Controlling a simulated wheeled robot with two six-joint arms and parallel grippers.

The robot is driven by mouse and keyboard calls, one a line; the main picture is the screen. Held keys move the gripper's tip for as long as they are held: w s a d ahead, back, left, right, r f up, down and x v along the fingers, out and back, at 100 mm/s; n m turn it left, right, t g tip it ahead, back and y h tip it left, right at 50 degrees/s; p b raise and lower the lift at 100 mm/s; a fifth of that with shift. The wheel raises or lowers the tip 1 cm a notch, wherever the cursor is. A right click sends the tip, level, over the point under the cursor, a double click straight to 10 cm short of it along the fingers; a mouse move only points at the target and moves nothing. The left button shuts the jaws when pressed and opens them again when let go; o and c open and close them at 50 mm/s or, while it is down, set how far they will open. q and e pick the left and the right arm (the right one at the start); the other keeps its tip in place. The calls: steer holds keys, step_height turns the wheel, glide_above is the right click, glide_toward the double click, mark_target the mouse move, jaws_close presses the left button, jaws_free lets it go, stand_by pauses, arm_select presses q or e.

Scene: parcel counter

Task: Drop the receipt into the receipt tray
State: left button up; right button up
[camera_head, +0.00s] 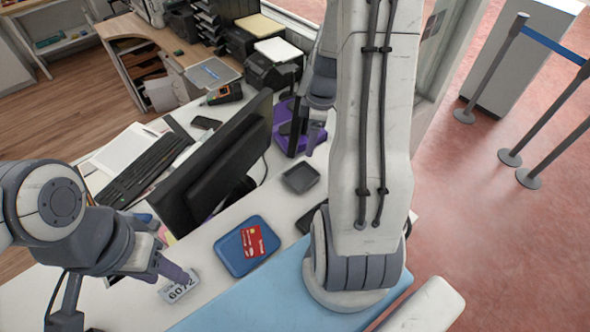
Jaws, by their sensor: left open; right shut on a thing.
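My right gripper (311,143) is partly hidden behind my arm, near a purple stand at the back of the counter. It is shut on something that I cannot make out. I cannot pick out the receipt in this view. A small dark square tray (300,178) lies on the white counter below my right gripper and looks empty. A blue tray (232,262) lies nearer, with a red card (254,243) in it. My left gripper (165,277) is open at the lower left, close to a white tag marked 6072 (180,288).
A black monitor (215,165) stands on the counter between the arms, with a keyboard (145,170) behind it. The purple stand (286,128) is right of the monitor. A light blue mat (270,300) covers the front. My arm hides part of the right side.

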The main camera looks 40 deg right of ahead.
step_height(320, 180, down, 6)
steer(key=b, duration=0.4)
steer(key=o, duration=1.4)
steer(key=shift+c, duration=0.2)
steer(key=shift+r, duration=0.2)
step_height(320, 180, up, 10)
steer(key=b, duration=0.2)
steer(key=shift+s+d, duration=0.4)
steer(key=shift+s, duration=0.05)
